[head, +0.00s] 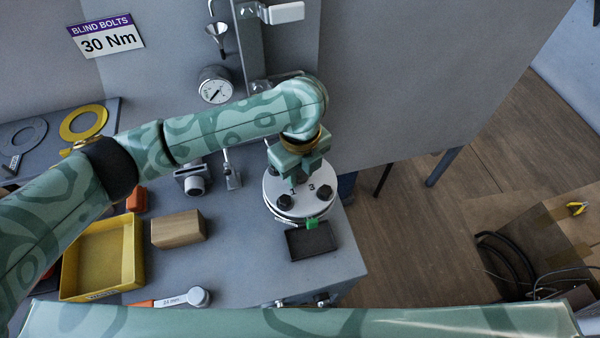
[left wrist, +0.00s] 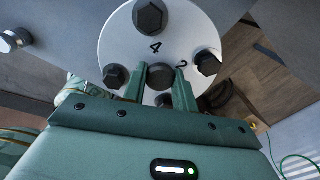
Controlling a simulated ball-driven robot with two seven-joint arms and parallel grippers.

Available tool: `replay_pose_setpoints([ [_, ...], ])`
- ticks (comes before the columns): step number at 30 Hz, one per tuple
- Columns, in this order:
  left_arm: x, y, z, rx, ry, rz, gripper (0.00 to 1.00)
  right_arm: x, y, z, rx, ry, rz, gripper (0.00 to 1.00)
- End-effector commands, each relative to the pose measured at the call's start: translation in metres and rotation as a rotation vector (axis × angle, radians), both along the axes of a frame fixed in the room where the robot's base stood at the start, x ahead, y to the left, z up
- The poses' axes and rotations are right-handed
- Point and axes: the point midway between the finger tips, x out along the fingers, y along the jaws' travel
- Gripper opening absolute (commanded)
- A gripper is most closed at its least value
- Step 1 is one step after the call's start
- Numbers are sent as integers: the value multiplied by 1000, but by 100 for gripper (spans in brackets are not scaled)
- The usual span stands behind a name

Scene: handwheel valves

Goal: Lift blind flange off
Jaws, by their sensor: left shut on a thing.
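The blind flange (head: 303,207) is a pale round plate with dark hex bolt heads and stamped numbers, at the table's right end. My left gripper (head: 300,166) reaches down over it from above and hides its far part. In the left wrist view the flange (left wrist: 190,30) fills the top middle. There my left gripper (left wrist: 160,80) is shut on a dark round knob (left wrist: 160,74) near the flange's middle. A green tab (head: 312,223) shows at the flange's near edge. I cannot tell whether there is a gap under the plate. My right gripper is not in view.
A black block (head: 311,241) lies just in front of the flange. A yellow tray (head: 138,255), a wooden block (head: 179,229) and a wrench (head: 185,298) lie to the left. A gauge (head: 215,86) is behind. Bare tabletop lies between wooden block and flange.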

Motion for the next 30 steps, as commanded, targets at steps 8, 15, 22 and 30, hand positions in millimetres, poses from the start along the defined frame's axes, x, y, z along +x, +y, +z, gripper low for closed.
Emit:
replay_pose_setpoints([
  [8, -19, 0, 51, -2, -4, -4, 0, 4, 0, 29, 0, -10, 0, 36],
  [15, -63, -1, 92, -1, -3, -6, 0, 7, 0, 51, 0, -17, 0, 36],
  [22, -107, -1, 109, -1, -2, -4, 0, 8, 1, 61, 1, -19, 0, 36],
  [30, -135, -1, 120, -2, -1, -1, 0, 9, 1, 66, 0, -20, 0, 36],
])
